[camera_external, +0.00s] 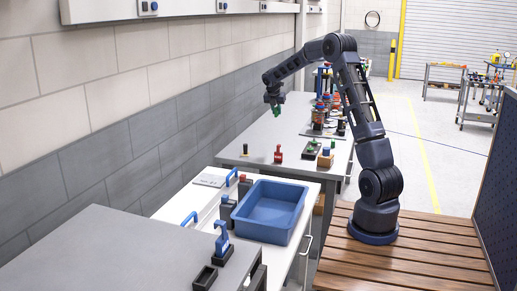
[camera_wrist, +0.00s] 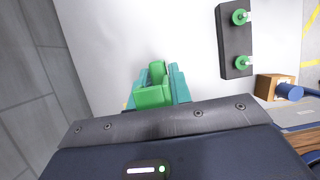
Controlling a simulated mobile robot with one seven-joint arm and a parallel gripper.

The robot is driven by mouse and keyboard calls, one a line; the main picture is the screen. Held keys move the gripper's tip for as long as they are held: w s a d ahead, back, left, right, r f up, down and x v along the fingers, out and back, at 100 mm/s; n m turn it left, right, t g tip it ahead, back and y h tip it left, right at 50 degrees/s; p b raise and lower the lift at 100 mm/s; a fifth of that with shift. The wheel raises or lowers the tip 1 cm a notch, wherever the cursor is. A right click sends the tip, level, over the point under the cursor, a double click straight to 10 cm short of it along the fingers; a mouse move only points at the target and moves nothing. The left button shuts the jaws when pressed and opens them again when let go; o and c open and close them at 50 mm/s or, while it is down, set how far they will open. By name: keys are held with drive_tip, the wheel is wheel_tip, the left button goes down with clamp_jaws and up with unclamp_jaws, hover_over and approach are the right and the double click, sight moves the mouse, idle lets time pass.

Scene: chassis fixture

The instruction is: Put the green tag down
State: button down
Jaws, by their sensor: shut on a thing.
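The green tag (camera_wrist: 153,92) shows in the wrist view as a bright green block between the teal fingers of my gripper (camera_wrist: 158,88). In the external view the green tag (camera_external: 277,111) is a small green shape under my gripper (camera_external: 273,103). My gripper is shut on it and holds it in the air above the far grey table (camera_external: 240,153). The tag's lower part and its exact height over the table cannot be told.
A dark block (camera_wrist: 235,42) with two green pegs lies on the table. Beside it are a wooden block with a blue cylinder (camera_wrist: 288,92). A red piece (camera_external: 278,154) stands on the table. A blue bin (camera_external: 270,209) is nearer. Bare table lies below my gripper.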

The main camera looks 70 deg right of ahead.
wheel_tip(320, 180, down, 19)
drive_tip(key=shift+f, duration=0.15)
idle(0.5)
drive_tip(key=shift+f, duration=0.15)
drive_tip(key=c, duration=1.3)
unclamp_jaws()
drive_tip(key=v, duration=1.2)
drive_tip(key=s+a+r+m+t, duration=0.1)
drive_tip(key=s+a+r+m, duration=0.2)
drive_tip(key=a+r, duration=0.5)
drive_tip(key=s+a+r+m+t+y, duration=0.15)
drive_tip(key=a+r, duration=0.35)
drive_tip(key=a, duration=0.7)
drive_tip(key=s+a+r+m+h, duration=0.1)
drive_tip(key=s+a+r+m, duration=0.25)
drive_tip(key=a+r, duration=0.45)
drive_tip(key=s+a+m+y, duration=0.1)
drive_tip(key=s+a+m, duration=0.2)
drive_tip(key=s+a, duration=0.5)
drive_tip(key=s+a+f+m+t+y, duration=0.1)
drive_tip(key=s+a+m, duration=0.2)
drive_tip(key=s+a, duration=0.5)
drive_tip(key=s+a+m+t+y, duration=0.1)
drive_tip(key=s+a+m, duration=0.3)
drive_tip(key=s+a, duration=0.5)
drive_tip(key=shift+s+f+t+y, duration=0.25)
drive_tip(key=shift+s+f+y, duration=0.1)
drive_tip(key=shift+y, duration=0.2)
